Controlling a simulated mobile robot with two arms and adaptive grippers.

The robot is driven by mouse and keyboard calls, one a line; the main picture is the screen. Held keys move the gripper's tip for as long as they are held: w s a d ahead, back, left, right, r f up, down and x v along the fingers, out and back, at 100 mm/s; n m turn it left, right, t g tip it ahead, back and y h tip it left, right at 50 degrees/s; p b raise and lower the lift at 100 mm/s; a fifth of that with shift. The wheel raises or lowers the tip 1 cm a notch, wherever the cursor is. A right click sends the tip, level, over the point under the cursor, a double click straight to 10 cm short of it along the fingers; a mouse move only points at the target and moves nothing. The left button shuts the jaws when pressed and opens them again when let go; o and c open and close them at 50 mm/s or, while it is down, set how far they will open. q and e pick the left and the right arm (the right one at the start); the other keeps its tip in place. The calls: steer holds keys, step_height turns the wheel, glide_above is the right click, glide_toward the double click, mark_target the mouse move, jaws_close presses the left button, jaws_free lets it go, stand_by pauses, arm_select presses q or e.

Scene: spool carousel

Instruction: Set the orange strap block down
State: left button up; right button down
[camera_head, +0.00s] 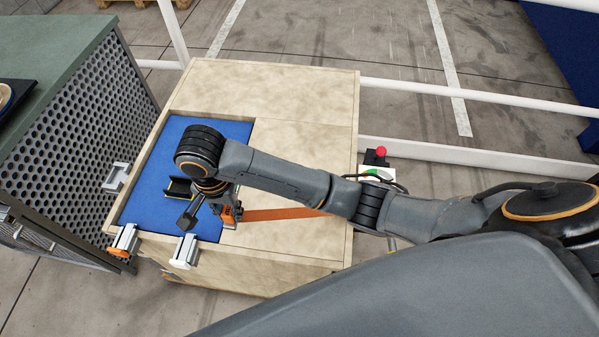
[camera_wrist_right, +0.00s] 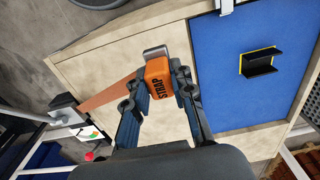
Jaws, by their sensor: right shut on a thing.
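The orange strap block (camera_wrist_right: 157,76), marked STRAP, is between the fingertips of my right gripper (camera_wrist_right: 163,84) in the right wrist view, and the fingers are shut on it. A metal piece shows at its far end. An orange strap (camera_wrist_right: 108,94) runs from it across the wooden top. In the head view my right gripper (camera_head: 216,207) is near the right edge of the blue panel (camera_head: 146,190), with the block (camera_head: 230,212) partly hidden by it. I cannot tell whether the block touches the surface below. My left gripper is not in view.
A black bracket with a yellow outline (camera_wrist_right: 259,62) sits on the blue panel. Several clamps, one orange and white (camera_head: 124,240), line the crate's edges. A perforated green-topped cabinet (camera_head: 80,110) stands left. The wooden top (camera_head: 270,95) behind my arm is clear.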

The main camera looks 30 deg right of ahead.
steer(key=w+d+f, duration=0.1)
steer(key=d+f, duration=0.1)
steer(key=d, duration=0.1)
steer(key=w+d+f+p, duration=0.1)
steer(key=d+f, duration=0.2)
steer(key=d, duration=0.1)
steer(key=w+d+f+p, duration=0.1)
steer(key=d+f, duration=0.1)
steer(key=d, duration=0.2)
steer(key=shift+w+f, duration=0.4)
steer(key=shift+w+d+f, duration=0.2)
steer(key=shift+d+f, duration=0.05)
steer(key=shift+f, duration=0.3)
steer(key=f, duration=0.3)
steer(key=shift+d+f, duration=0.15)
steer(key=shift+d, duration=0.2)
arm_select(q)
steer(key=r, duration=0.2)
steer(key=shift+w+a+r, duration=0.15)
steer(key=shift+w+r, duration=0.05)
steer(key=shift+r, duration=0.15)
arm_select(e)
steer(key=shift+w+a+f, duration=0.1)
steer(key=shift+f, duration=0.1)
steer(key=shift+f, duration=0.15)
steer(key=c, duration=1.1)
jaws_free()
steer(key=shift+c, duration=0.2)
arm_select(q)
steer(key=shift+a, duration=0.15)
